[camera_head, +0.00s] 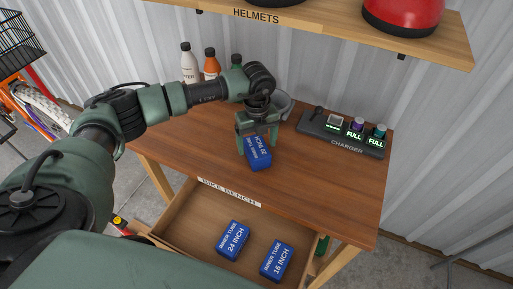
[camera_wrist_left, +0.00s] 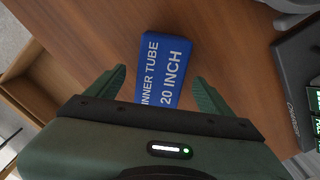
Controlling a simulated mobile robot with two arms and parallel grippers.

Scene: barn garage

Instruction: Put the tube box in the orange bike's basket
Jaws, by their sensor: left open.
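A blue inner tube box marked 20 INCH (camera_head: 258,155) lies on the wooden bench top. My left gripper (camera_head: 258,140) is above it, pointing down, with its fingers open. In the left wrist view the 20 inch box (camera_wrist_left: 165,68) lies between the open fingertips of my left gripper (camera_wrist_left: 159,85), with gaps on both sides. Two more blue tube boxes lie in the open drawer: 24 INCH (camera_head: 232,240) and 16 INCH (camera_head: 277,261). The orange bike (camera_head: 22,108) is at the left edge, with its black wire basket (camera_head: 14,42) partly cut off. My right gripper is not seen.
A charger (camera_head: 343,132) with several items sits at the bench's right. Bottles (camera_head: 190,62) stand at the back left. A shelf (camera_head: 330,25) marked HELMETS hangs above, with a red helmet (camera_head: 403,14). The drawer (camera_head: 180,222) sticks out in front. The bench's right front is clear.

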